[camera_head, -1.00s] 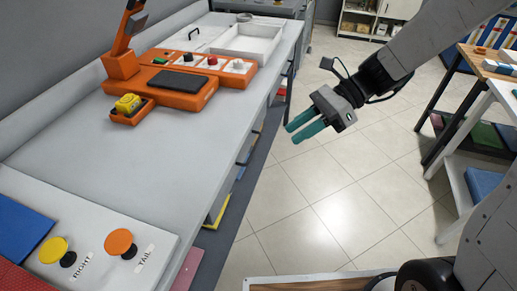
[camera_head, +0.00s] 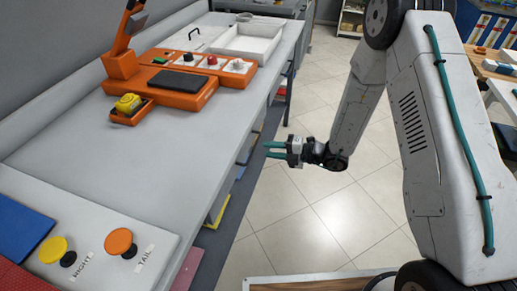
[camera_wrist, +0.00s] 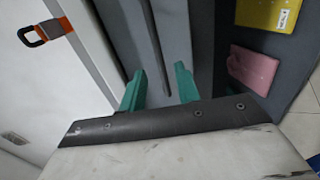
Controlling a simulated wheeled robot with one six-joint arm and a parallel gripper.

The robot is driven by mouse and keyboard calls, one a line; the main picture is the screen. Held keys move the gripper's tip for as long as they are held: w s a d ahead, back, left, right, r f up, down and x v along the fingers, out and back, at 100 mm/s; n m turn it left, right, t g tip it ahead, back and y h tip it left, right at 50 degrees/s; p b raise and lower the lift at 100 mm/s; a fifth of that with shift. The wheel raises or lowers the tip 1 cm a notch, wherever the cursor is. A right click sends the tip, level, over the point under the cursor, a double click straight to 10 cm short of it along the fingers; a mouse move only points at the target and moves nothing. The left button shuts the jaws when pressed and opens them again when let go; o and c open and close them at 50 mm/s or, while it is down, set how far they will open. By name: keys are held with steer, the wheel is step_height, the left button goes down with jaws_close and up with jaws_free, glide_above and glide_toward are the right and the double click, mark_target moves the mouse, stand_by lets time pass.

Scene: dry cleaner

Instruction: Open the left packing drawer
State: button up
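My gripper (camera_head: 274,150) is in front of the long grey counter (camera_head: 130,160), over the floor beside its front edge. Its two teal fingers point left toward the counter, apart and empty. They also show apart in the wrist view (camera_wrist: 160,88), with grey panels beyond them. I cannot clearly make out the left packing drawer in either view. In the wrist view a black loop with a grey and orange mount (camera_wrist: 46,32) sits on a white surface at upper left; I cannot tell whether it belongs to a drawer.
An orange console (camera_head: 180,85) and a white tray (camera_head: 250,40) stand on the counter. A panel with yellow and orange buttons (camera_head: 118,241) is at near left. Yellow (camera_wrist: 268,14) and pink (camera_wrist: 252,68) pieces lie low beside the counter. Tiled floor (camera_head: 290,215) is open to the right.

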steer(key=x, duration=0.5)
jaws_close()
steer(key=shift+s+d, duration=0.1)
